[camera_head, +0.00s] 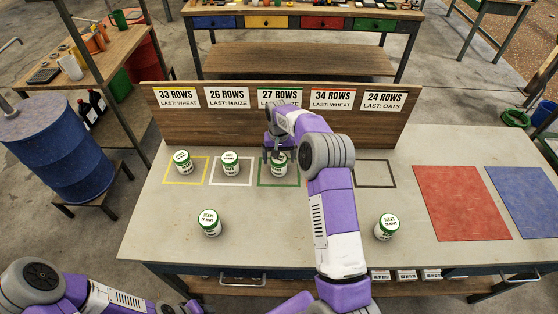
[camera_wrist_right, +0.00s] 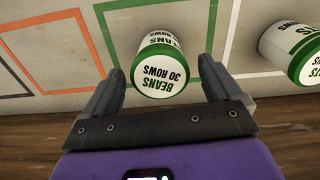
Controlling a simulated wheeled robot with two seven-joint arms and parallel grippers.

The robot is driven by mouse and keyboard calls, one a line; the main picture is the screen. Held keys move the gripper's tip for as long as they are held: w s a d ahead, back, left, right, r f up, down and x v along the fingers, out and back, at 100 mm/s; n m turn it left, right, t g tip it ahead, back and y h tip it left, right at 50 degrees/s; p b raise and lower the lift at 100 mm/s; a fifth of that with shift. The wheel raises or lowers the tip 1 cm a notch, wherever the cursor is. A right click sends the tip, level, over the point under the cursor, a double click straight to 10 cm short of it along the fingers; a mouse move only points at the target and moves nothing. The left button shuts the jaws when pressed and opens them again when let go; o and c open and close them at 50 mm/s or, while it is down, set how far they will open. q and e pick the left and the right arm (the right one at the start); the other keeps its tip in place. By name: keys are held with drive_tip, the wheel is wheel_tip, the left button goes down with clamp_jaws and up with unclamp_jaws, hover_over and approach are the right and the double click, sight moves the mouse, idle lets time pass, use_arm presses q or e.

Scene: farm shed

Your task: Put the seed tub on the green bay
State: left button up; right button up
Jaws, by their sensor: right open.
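A white seed tub with a green lid rim (camera_head: 279,168) stands upright inside the green bay (camera_head: 262,186). In the right wrist view this tub (camera_wrist_right: 160,60) reads "BEANS 30 ROWS", and the green outline (camera_wrist_right: 200,14) runs around it. My right gripper (camera_head: 277,156) is open at the tub, its fingers spread to either side of the tub's near end in the wrist view. I cannot tell whether a finger touches it. My left arm (camera_head: 85,295) shows at the lower left; its gripper is out of the picture.
Similar tubs stand in the yellow bay (camera_head: 182,163) and white bay (camera_head: 230,163). Two more stand nearer the front, at left (camera_head: 209,223) and right (camera_head: 387,227). The black bay (camera_head: 375,186) is empty. A signboard (camera_head: 213,118) stands behind the bays. Red (camera_head: 460,203) and blue (camera_head: 522,200) mats lie right.

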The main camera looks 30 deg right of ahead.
wheel_tip(320, 180, up, 10)
drive_tip(key=p, duration=0.1)
drive_tip(key=shift+f, duration=0.2)
idle(0.3)
